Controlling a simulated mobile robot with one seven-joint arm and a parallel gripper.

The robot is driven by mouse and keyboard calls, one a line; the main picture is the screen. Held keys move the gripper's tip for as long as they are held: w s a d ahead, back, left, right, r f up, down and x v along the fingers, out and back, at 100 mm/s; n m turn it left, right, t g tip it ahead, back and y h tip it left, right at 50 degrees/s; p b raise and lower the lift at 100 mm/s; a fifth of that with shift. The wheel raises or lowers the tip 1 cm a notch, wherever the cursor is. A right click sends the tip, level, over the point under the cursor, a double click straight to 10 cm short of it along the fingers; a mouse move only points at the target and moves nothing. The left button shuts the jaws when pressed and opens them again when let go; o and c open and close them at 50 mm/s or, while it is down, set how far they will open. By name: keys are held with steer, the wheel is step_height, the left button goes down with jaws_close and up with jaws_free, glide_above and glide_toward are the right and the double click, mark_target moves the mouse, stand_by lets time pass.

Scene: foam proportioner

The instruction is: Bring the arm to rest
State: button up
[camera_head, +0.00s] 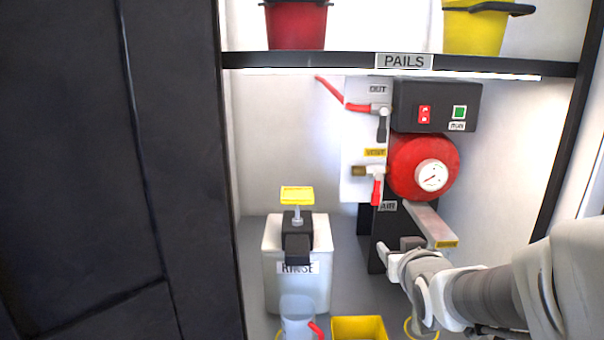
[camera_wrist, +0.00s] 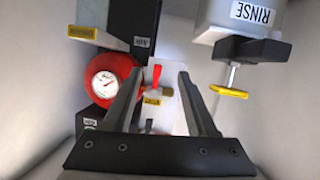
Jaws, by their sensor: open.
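My arm comes in from the lower right of the head view. My gripper (camera_head: 396,249) is in front of the dark stand under the foam unit and looks small there. In the wrist view my gripper (camera_wrist: 160,78) is open, with its two fingers apart and nothing held between them. Beyond the fingers are the red round tank with a gauge (camera_wrist: 108,82) and a valve with a red handle (camera_wrist: 156,85). The tank also shows in the head view (camera_head: 424,167). I cannot tell any contact between gripper and unit.
A white RINSE container (camera_head: 296,270) with a yellow-topped pump stands left of the gripper. A clear jug (camera_head: 297,318) and a yellow bin (camera_head: 359,328) are in front. A black shelf (camera_head: 300,60) carries a red pail (camera_head: 296,25) and a yellow pail (camera_head: 474,28). A dark door panel (camera_head: 110,170) fills the left.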

steer(key=s+a+g+y, duration=0.15)
steer(key=s+g, duration=0.25)
steer(key=s, duration=0.8)
steer(key=s+a+g+h, duration=0.1)
steer(key=s+a+g, duration=0.25)
steer(key=s, duration=0.85)
step_height(320, 180, up, 19)
steer(key=p, duration=2)
steer(key=shift+w+d+r+g, duration=0.2)
steer(key=shift+w+g, duration=0.25)
